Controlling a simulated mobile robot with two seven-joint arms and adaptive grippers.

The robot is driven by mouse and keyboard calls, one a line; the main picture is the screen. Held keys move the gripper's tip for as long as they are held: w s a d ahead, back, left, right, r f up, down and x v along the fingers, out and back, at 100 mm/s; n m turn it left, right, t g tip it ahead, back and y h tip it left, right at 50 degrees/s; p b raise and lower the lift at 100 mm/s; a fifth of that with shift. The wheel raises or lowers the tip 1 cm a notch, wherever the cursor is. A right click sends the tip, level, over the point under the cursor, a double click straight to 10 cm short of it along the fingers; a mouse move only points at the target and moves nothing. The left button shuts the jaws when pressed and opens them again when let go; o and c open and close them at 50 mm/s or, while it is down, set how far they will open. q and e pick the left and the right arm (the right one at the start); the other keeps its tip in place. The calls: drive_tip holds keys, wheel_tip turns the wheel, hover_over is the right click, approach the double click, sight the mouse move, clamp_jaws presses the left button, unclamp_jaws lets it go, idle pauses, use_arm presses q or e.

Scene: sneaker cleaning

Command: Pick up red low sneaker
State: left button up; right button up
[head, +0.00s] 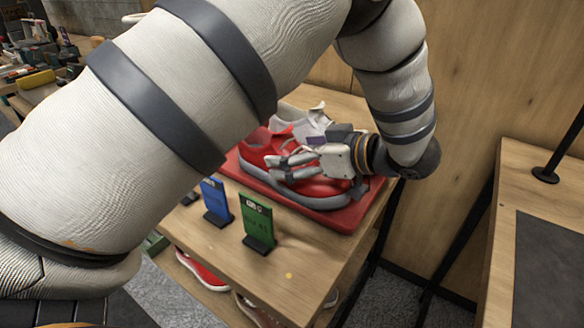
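A red low sneaker (256,142) with a grey sole sits on a red tray (338,219) on a wooden table. The arm from the left reaches over the table and bends down at the right. Its gripper, my left one (279,167), is at the sneaker's side with two grey fingers lying against or in front of the red upper. Red shows between the fingers. Whether they press on the sneaker is not clear. The gripper hides part of the sneaker. My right gripper is not in view.
A light-coloured shoe (301,113) is behind the red sneaker. A blue sign (214,198) and a green sign (257,223) stand in front of the tray. More shoes (201,271) are on a lower shelf. Another table (515,170) is at the right.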

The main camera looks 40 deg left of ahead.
use_arm(q)
drive_tip(key=shift+r, duration=0.1)
drive_tip(key=c, duration=1.6)
drive_tip(key=shift+r, duration=0.1)
